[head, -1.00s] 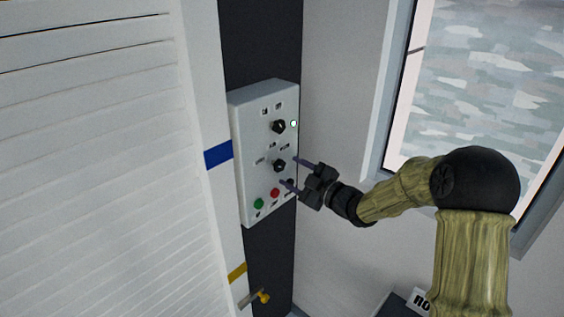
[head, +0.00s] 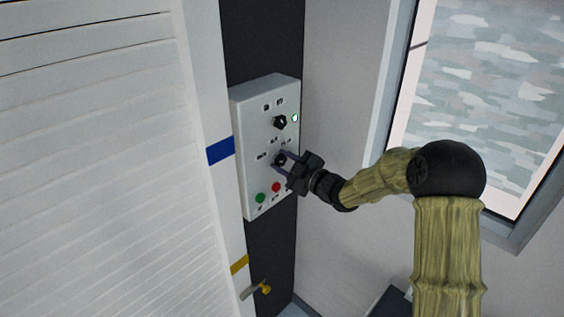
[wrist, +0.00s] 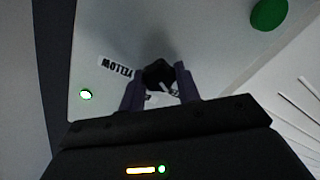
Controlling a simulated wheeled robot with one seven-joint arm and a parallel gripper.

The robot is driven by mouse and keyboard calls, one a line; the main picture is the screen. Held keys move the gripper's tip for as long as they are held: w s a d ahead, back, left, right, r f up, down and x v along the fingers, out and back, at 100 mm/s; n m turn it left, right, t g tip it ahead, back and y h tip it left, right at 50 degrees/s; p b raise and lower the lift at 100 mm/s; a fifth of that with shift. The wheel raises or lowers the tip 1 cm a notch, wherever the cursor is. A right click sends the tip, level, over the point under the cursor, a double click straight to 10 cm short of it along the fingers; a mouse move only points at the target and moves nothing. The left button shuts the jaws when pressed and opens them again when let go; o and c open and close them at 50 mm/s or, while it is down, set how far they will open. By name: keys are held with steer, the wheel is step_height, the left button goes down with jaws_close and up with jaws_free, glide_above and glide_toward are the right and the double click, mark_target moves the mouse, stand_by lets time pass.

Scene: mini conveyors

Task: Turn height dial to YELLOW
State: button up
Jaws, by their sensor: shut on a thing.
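The grey control panel (head: 256,107) hangs on a dark post and carries two black dials. My gripper (head: 284,159) is at the lower dial (head: 279,160), its fingers pointing at the panel. In the wrist view, the black dial (wrist: 158,73) sits between the two purple fingers of my gripper (wrist: 160,84), which are shut on it. A label reading YELLOW (wrist: 117,68) is beside the dial, upside down in this view. Part of a white mark shows at the dial's near edge; its exact pointing is hard to tell. The upper dial (head: 280,122) is free.
A lit green-white lamp (head: 295,118) is beside the upper dial. A green button (head: 261,198) and a red button (head: 276,187) are below the lower dial. A white slatted surface (head: 90,150) is on the left; a window (head: 490,90) is on the right.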

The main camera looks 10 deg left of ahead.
steer(key=shift+d+m, duration=0.1)
steer(key=shift+m, duration=0.3)
steer(key=m, duration=0.5)
steer(key=shift+w+r, duration=0.1)
steer(key=m+p, duration=0.1)
steer(key=m, duration=0.2)
steer(key=shift+r+m, duration=0.1)
steer(key=shift+m, duration=0.3)
steer(key=m+p, duration=0.1)
steer(key=m, duration=0.3)
steer(key=shift+w+d+p, duration=0.1)
steer(key=shift+p, duration=0.25)
steer(key=m+p, duration=0.2)
steer(key=m, duration=0.4)
steer(key=shift+w+d, duration=0.1)
steer(key=shift+m+p, duration=0.75)
steer(key=shift+m, duration=1.55)
